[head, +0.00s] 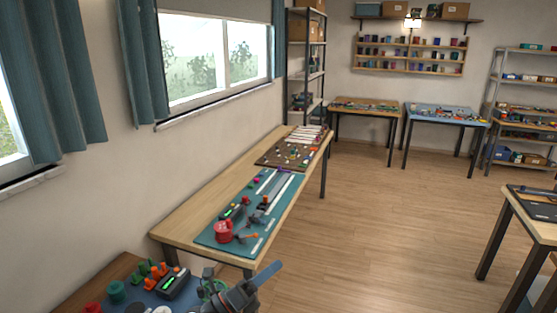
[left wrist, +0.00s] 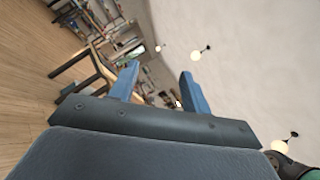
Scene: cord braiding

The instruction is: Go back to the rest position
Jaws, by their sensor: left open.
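My left gripper (head: 243,281) shows at the bottom of the head view, in front of the near table's right end. In the left wrist view its two blue fingers (left wrist: 160,72) stand apart with nothing between them. The gripper looks tilted, with the room and pale wall behind it. My right gripper is in neither view.
The near table (head: 90,285) holds spools, orange and green pegs and a dark device (head: 173,284). Beyond it, a long wooden table (head: 190,222) carries a teal mat (head: 215,238) with a red spool (head: 223,231). The wooden floor (head: 400,220) is open to the right.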

